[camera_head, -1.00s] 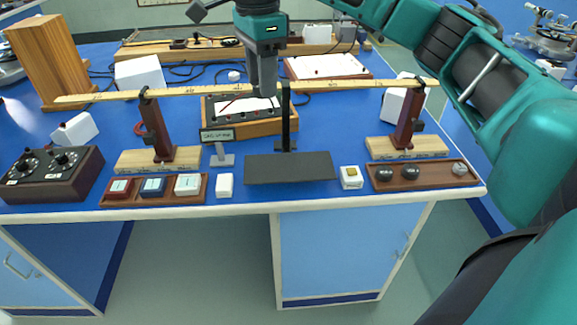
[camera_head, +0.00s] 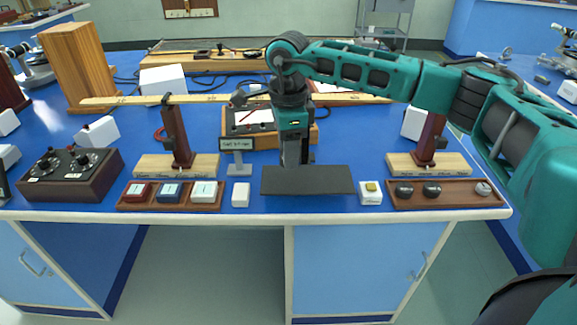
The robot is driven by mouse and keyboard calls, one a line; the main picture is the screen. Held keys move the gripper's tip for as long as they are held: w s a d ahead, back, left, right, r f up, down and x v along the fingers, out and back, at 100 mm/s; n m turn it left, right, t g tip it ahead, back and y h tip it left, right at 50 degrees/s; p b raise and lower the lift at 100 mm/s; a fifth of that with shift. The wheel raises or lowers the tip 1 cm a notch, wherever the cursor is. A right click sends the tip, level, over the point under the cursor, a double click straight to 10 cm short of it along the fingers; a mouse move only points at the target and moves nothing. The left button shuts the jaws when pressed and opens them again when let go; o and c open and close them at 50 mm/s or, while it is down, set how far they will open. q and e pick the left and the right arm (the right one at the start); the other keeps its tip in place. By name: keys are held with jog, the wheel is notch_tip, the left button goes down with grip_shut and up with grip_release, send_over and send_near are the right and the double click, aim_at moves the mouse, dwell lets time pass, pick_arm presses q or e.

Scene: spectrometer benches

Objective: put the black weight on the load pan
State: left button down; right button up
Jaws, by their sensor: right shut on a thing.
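The load pan (camera_head: 270,181) is a flat black plate at the front middle of the bench, under the wooden rule. My right gripper (camera_head: 296,164) points down over the pan, with its fingertips just above or at the plate's back edge. It is shut on the black weight, which its fingers largely hide. I cannot tell whether the weight touches the pan. A brown tray (camera_head: 458,203) at the right holds two other black weights (camera_head: 404,189) (camera_head: 432,189) and a grey one (camera_head: 483,188), with a gap between. My left gripper is out of view.
The rule (camera_head: 215,98) lies across two stands on wooden bases (camera_head: 200,165) (camera_head: 455,163). A meter box (camera_head: 232,123) is behind. A button tray (camera_head: 171,205) lies left.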

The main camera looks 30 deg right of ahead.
jog(key=shift+f, duration=2.1)
jog(key=shift+f, duration=0.15)
